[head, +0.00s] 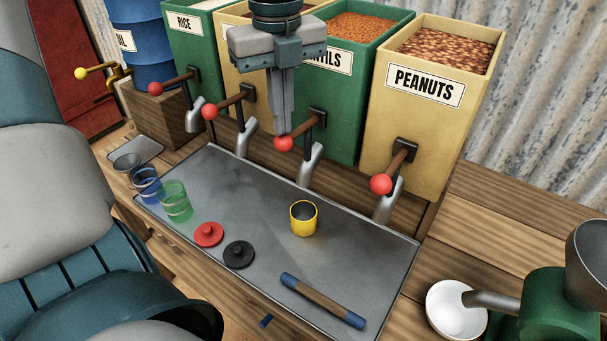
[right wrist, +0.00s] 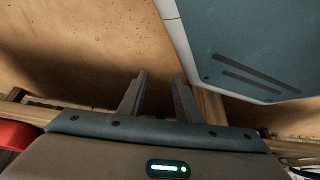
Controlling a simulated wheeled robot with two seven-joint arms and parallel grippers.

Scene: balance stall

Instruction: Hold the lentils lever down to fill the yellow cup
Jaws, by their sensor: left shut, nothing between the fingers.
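The green lentils bin (head: 345,105) has a lever with a red ball (head: 284,143) and a grey spout (head: 311,165). My left gripper (head: 280,132) is shut and empty. It points down, with its fingertips at the top of the red ball; I cannot tell whether they touch. The lever lies at about the same slant as its neighbours. The yellow cup (head: 303,219) stands upright on the grey tray (head: 255,215), below the lentils spout in the picture. No lentils show falling. My right gripper (right wrist: 158,95) is open and empty in the right wrist view.
The peanuts bin (head: 425,110) with its own lever stands to the right, the rice bin (head: 190,40) to the left. The tray also holds blue and green glasses (head: 176,203), red and black lids (head: 209,234) and a blue-ended bar (head: 322,300). A white bowl (head: 440,318) stands at right.

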